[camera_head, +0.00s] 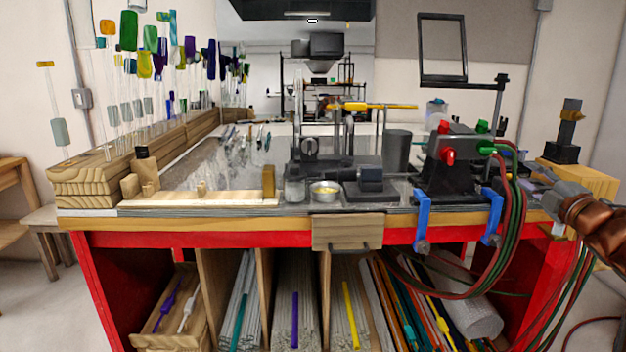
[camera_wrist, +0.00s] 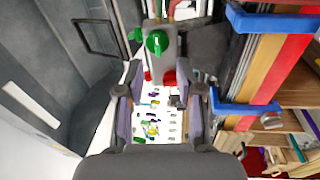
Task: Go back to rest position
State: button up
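My gripper (camera_wrist: 160,118) shows in the wrist view with its two fingers spread apart. I see nothing held between them; small coloured pieces on a white surface show in the gap, well beyond the fingertips. In the head view my arm comes in from the right edge, and my gripper (camera_head: 540,175) is at the right end of the bench, close to the torch and its hoses. Its fingers are too small to read there. The red-framed workbench (camera_head: 300,236) stands in front of me.
The black torch (camera_head: 455,160) with red and green knobs is clamped by blue clamps (camera_head: 422,215) at the bench's right. Red and green hoses (camera_head: 512,215) hang beside my arm. Upright glass rods (camera_head: 130,32) stand in a wooden rack at left. A small metal bowl (camera_head: 325,191) sits mid-bench.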

jog(key=s+a+f+m+g+h, duration=0.3)
jog(key=s+f+m+g+h, duration=0.15)
jog(key=f+m, duration=0.25)
jog(key=s+a+f+m+g+h, duration=0.3)
jog(key=s+f+m+g, duration=0.15)
jog(key=f+m, duration=0.25)
jog(key=s+a+f+m+g+y, duration=0.1)
jog(key=s+a+f+m+g, duration=0.15)
jog(key=s+a+f, duration=0.45)
jog(key=s+a+f+m+g+y, duration=0.1)
jog(key=s+a+f+g+y, duration=0.1)
jog(key=s+a+f+g, duration=0.35)
jog(key=s+a+f+g+y, duration=0.15)
jog(key=s+a, duration=0.25)
jog(key=s, duration=0.4)
jog(key=s+a+g, duration=0.2)
jog(key=s+a, duration=0.3)
jog(key=s, duration=0.2)
jog(key=s+a+f+g+y, duration=0.15)
jog(key=s+a, duration=0.25)
jog(key=s, duration=0.4)
jog(key=s+p+v, duration=0.1)
jog(key=p+v, duration=1.1)
jog(key=v, duration=0.1)
jog(key=shift+s+r+m+t, duration=0.15)
jog(key=shift+r+m+t, duration=0.2)
jog(key=shift+r, duration=0.15)
jog(key=shift+d, duration=0.15)
